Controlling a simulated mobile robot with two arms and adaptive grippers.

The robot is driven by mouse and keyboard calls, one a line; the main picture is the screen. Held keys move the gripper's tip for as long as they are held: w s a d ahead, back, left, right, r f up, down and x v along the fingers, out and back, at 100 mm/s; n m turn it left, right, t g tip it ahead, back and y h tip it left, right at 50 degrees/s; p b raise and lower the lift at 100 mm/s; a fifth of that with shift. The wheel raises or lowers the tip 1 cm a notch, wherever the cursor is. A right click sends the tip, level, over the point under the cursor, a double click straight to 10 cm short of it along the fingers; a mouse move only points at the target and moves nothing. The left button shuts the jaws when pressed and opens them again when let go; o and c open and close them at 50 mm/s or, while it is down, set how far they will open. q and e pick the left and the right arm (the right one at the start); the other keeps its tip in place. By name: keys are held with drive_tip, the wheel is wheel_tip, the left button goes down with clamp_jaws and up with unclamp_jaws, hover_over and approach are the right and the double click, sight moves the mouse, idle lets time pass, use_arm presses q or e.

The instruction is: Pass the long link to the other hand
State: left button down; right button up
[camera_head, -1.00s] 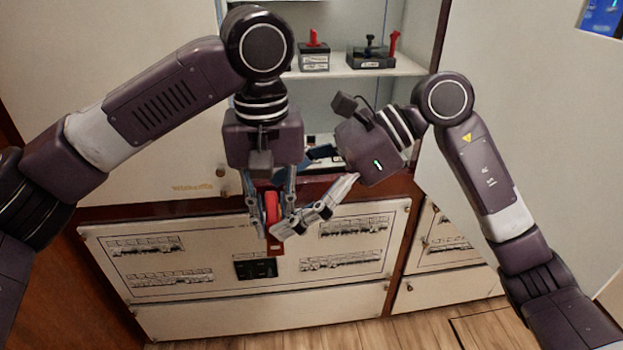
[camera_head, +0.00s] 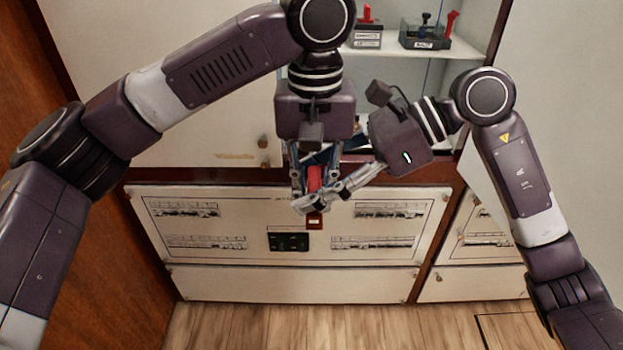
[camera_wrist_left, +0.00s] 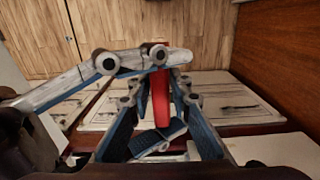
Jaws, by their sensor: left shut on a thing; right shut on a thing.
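The long link, a red bar (camera_head: 314,179), stands upright between my two hands in the head view. It also shows in the left wrist view (camera_wrist_left: 160,100). My left gripper (camera_head: 311,185) points down and is shut on the link, with a finger on each side. My right gripper (camera_head: 308,203) reaches in from the right and is shut on the link nearer its lower end. In the left wrist view the right gripper's fingers (camera_wrist_left: 160,57) cross at the link's far end. The fingers hide part of the link.
A white panel (camera_head: 240,255) with printed breaker rows and a black socket (camera_head: 289,241) lies behind and below the hands. The open cabinet shelf (camera_head: 385,48) above holds a small block with a red handle (camera_head: 367,28) and a black switch block (camera_head: 425,35). Wooden floor lies below.

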use_arm(q)
drive_tip(key=c, duration=1.7)
unclamp_jaws()
drive_tip(key=shift+w, duration=0.1)
